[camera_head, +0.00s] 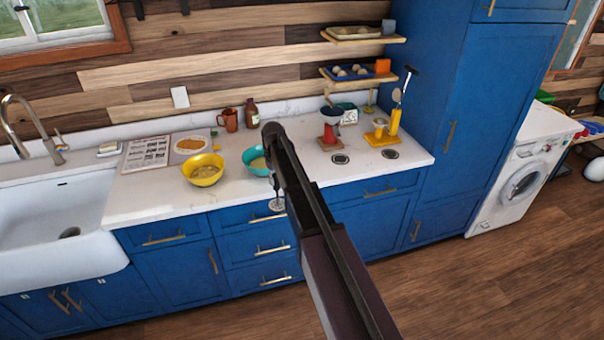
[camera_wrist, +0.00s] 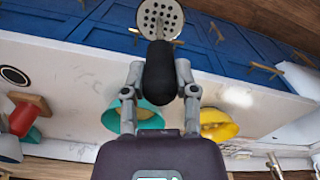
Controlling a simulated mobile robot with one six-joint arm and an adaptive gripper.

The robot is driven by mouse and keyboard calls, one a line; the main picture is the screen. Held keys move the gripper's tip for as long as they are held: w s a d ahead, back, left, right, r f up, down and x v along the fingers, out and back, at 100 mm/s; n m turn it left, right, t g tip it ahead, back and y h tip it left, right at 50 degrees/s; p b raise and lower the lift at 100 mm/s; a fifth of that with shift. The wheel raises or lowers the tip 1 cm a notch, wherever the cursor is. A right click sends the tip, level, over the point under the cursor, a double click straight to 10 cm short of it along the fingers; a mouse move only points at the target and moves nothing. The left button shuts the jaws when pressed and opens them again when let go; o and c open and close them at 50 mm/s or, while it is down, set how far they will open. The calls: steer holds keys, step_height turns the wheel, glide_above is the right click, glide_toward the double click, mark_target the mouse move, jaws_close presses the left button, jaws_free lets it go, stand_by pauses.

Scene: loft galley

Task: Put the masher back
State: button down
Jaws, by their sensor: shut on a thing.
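The masher has a black handle (camera_wrist: 159,75) and a round perforated metal head (camera_wrist: 160,18). My gripper (camera_wrist: 160,88) is shut on the black handle, with a finger on each side. In the head view the masher's metal head (camera_head: 277,205) hangs beside my arm, in front of the counter drawers; the gripper itself is hidden behind the arm. A yellow holder (camera_head: 394,124) with upright utensils stands at the right end of the counter. A yellow bowl (camera_head: 205,172) and a teal bowl (camera_head: 249,160), each with pale contents, stand on the counter.
A mug (camera_head: 228,120) and brown bottle (camera_head: 252,115) stand at the back. Wall shelves (camera_head: 360,78) hang above. The tall blue cabinet (camera_head: 470,120) bounds the right side.

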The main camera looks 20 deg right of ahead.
mark_target(277, 190)
steer(key=f+b, duration=0.3)
steer(key=f, duration=0.1)
steer(key=f+b, duration=0.4)
steer(key=shift+s, duration=0.2)
steer(key=shift+r, duration=0.1)
